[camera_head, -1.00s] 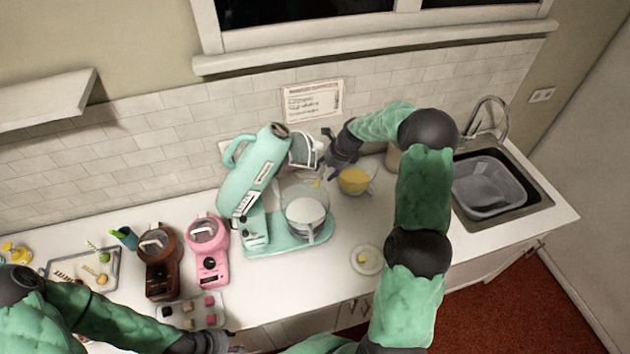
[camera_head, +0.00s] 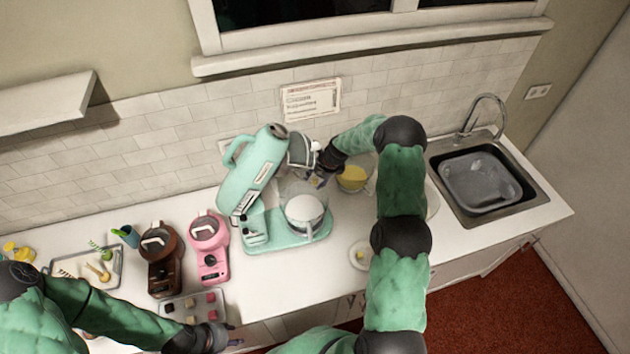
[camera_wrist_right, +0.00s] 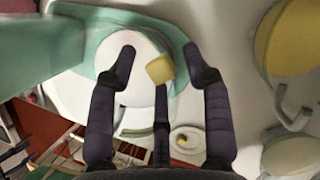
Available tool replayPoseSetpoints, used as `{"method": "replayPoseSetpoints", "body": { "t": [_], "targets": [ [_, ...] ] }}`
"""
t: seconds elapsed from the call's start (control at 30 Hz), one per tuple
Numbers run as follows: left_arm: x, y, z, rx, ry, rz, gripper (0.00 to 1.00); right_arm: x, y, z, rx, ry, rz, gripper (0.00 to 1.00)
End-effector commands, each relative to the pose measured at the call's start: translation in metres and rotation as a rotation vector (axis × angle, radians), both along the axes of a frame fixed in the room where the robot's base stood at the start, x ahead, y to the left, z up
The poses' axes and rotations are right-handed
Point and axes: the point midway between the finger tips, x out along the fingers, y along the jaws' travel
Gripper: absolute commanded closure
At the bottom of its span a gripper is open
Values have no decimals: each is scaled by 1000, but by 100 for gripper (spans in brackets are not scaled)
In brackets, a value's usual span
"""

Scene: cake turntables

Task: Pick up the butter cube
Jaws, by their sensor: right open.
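A yellow butter cube (camera_wrist_right: 160,69) shows in the right wrist view between the fingers of my right gripper (camera_wrist_right: 160,55), over the white contents of the mixer bowl (camera_wrist_right: 141,75). The fingers are spread; I cannot tell whether the cube touches one or hangs free. In the head view my right gripper (camera_head: 318,178) is above the bowl (camera_head: 304,212), beside the tilted mixer head. Another small yellow piece (camera_head: 361,253) lies on a saucer (camera_head: 352,261) near the counter's front; it also shows in the wrist view (camera_wrist_right: 182,138). My left gripper (camera_head: 218,340) is at the front edge, its fingers unclear.
The mint stand mixer (camera_head: 250,180) stands left of my right gripper, and a bowl of yellow contents (camera_head: 352,178) stands close on its right. Pink (camera_head: 208,245) and brown (camera_head: 161,260) small mixers and a tray of cubes (camera_head: 165,311) are left. The sink (camera_head: 520,190) is right.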

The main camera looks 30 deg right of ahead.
Motion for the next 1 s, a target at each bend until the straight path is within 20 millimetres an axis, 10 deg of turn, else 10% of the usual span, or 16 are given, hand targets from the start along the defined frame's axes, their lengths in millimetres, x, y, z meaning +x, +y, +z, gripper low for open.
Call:
{"method": "replayPoseSetpoints", "body": {
  "t": [0.13,0.3,1.0],
  "targets": [
    [0,0,0,0,0,0,60,0,0,0,0,0,0,50],
    [0,0,0,0,0,0,60,0,0,0,0,0,0,86],
    [0,0,-9,0,0,0,60,1,0,18,-1,-3,1,89]
  ]
}}
